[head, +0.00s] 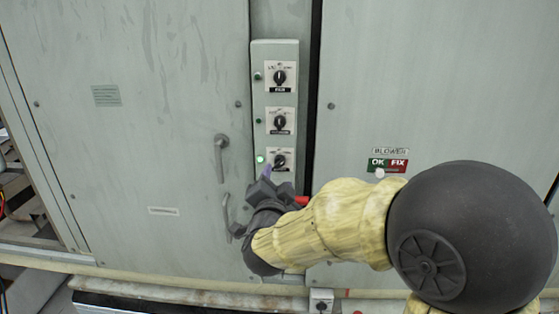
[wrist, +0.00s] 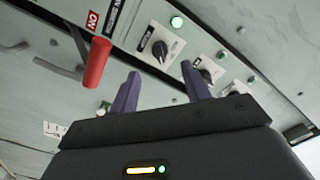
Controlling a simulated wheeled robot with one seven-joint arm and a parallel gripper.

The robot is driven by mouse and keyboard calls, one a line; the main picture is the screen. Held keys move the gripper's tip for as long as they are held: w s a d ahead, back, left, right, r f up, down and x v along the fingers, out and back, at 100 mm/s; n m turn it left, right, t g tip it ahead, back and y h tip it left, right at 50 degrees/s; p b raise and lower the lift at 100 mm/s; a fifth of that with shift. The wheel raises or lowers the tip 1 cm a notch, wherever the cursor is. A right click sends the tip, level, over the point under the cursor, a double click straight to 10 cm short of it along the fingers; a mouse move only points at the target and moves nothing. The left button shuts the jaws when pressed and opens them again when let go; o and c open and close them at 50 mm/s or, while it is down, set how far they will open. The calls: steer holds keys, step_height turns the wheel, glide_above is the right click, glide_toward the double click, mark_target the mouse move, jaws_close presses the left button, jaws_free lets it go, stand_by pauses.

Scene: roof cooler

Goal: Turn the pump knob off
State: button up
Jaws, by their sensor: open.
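Three black rotary knobs sit in a column on the narrow switch panel (head: 290,50): the top knob (head: 279,77), the middle knob (head: 279,122) and the bottom knob (head: 279,160). Their labels are too small to read surely, so I cannot confirm which is the pump knob. A green lamp (head: 261,160) glows beside the bottom knob. My gripper (head: 270,174) is open, its purple fingers just below the bottom knob. In the wrist view my gripper (wrist: 160,69) points toward that knob (wrist: 160,48), which shows between and beyond the fingertips, with no clear contact.
A red handle (wrist: 97,62) is close beside my gripper, near an ON label (wrist: 92,20); in the head view it is partly hidden by my arm. Grey door handles (head: 220,155) stick out from the left cabinet door. The lamps by the upper knobs look unlit.

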mark_target(279, 165)
steer(key=w+p, duration=0.2)
steer(key=w, duration=0.5)
steer(key=shift+w+d+p, duration=0.15)
steer(key=shift+w+p, duration=0.05)
steer(key=shift+p, duration=0.2)
steer(key=c, duration=1)
